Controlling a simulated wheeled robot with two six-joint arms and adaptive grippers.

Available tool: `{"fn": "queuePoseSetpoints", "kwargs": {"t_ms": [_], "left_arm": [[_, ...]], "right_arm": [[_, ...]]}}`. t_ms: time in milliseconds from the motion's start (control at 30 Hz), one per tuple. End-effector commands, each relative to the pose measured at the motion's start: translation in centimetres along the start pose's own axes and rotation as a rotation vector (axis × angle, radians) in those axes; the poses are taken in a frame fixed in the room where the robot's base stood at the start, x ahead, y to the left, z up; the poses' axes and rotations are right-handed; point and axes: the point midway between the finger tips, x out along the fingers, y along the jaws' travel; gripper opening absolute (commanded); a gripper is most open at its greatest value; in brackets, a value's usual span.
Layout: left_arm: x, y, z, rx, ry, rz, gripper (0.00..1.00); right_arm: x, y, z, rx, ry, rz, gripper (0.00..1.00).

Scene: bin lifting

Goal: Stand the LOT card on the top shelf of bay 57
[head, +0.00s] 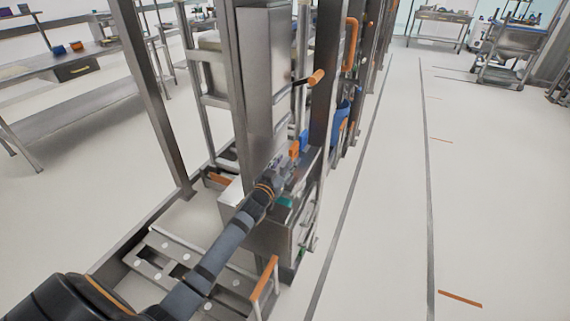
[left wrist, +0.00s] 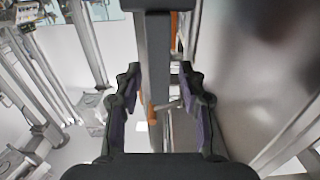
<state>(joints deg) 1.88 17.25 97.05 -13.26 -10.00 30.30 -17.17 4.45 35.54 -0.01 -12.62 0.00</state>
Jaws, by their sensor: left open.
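My left gripper (head: 284,168) reaches in from the lower left to the metal rack in the middle of the head view. In the left wrist view its two dark fingers (left wrist: 160,90) stand wide apart. A grey upright bar (left wrist: 155,60) shows in the space between them; I cannot tell whether it lies between the fingers or beyond them. I see no card held. I cannot make out the LOT card, a bay number or which shelf is the top one of bay 57. My right gripper is not in view.
An orange handle (head: 294,149) is close by the left gripper. Another orange handle (head: 316,77) sticks out higher on the rack. A steel box (head: 272,238) stands below the gripper. The floor aisle (head: 400,190) at the right is mostly clear. A workbench (head: 90,70) stands at the left.

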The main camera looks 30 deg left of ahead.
Motion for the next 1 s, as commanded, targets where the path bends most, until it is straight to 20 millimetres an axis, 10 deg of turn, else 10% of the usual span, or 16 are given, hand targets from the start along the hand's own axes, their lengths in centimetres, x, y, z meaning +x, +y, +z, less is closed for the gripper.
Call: {"fn": "queuePoseSetpoints", "kwargs": {"t_ms": [600,1000], "left_arm": [[-10.2,0.0,0.2,0.007,-0.006,0.001,0.41],[-12.0,0.0,0.0,0.0,0.0,0.0,0.41]], "right_arm": [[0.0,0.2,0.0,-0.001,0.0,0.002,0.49],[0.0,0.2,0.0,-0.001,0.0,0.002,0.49]]}}
